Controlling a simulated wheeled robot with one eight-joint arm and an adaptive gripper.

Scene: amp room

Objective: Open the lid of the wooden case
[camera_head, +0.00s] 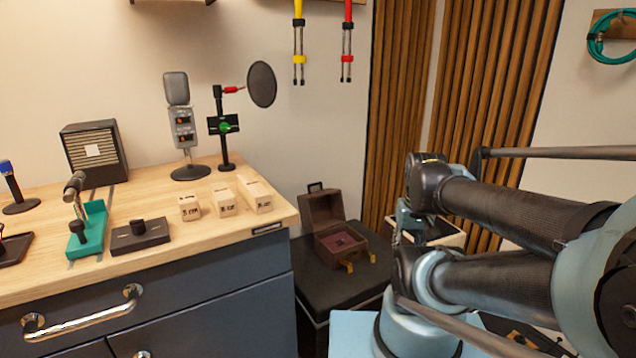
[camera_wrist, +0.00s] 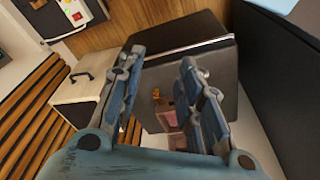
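The wooden case (camera_head: 335,247) is small and dark brown, with two brass latches at its front. It sits on a black box in the head view. Its lid (camera_head: 322,208) stands raised at the back, with a dark handle on top, and the reddish inside shows. My gripper (camera_wrist: 162,56) is open in the wrist view, its two blue fingers apart with nothing held between them. Part of the wooden case (camera_wrist: 167,117) shows between and beyond the fingers; much of it is hidden by the right finger. In the head view my arm hides most of the gripper.
The black box (camera_head: 318,283) stands right of the wooden workbench (camera_head: 160,258). Several blocks, microphones and a speaker (camera_head: 94,150) stand on the bench. A pale box with a handle (camera_wrist: 78,108) is left of my gripper in the wrist view. Slatted panels (camera_head: 495,80) line the back wall.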

